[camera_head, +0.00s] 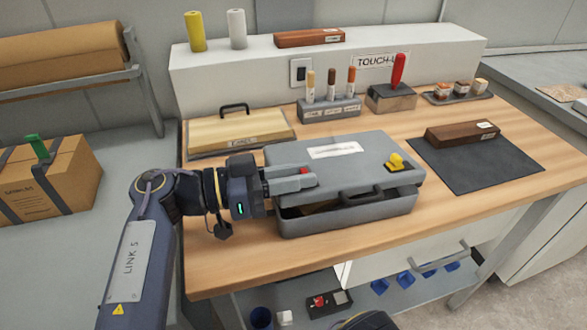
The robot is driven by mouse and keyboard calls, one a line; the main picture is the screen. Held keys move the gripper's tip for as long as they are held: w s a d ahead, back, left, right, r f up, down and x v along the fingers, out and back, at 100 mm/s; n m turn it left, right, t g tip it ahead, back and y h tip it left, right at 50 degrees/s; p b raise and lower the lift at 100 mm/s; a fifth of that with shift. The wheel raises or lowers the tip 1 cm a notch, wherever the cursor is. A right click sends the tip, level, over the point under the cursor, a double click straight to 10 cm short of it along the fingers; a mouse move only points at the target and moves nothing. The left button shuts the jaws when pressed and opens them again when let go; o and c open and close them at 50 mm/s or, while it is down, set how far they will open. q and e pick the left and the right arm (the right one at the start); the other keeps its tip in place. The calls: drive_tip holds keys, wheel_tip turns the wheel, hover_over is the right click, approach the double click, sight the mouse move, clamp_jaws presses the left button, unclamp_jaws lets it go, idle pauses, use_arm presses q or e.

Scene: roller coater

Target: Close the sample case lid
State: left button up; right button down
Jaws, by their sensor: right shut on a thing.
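The grey sample case (350,216) sits on the wooden bench. Its lid (345,160) is lowered but not flush: a dark gap shows along the front, and something brownish shows inside. A yellow latch (396,162) stands on the lid's right side, and a dark handle (380,194) is at the front. My right gripper (312,181) is shut at the lid's front left corner, with a small red part (304,171) by its fingertips. The fingers hide that corner, so the exact grip is hard to see. My left gripper is not in view.
Behind the case are a wooden sample box (240,130), a marker holder (330,108) and a red-handled tool (398,70) in its block. A dark mat (480,165) with a brown block (462,134) lies at right. Bare bench lies in front of the case.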

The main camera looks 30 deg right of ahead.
drive_tip(key=shift+s+f, duration=0.15)
drive_tip(key=shift+f, duration=0.15)
drive_tip(key=c, duration=1.3)
unclamp_jaws()
drive_tip(key=v, duration=0.8)
drive_tip(key=shift+r, duration=0.15)
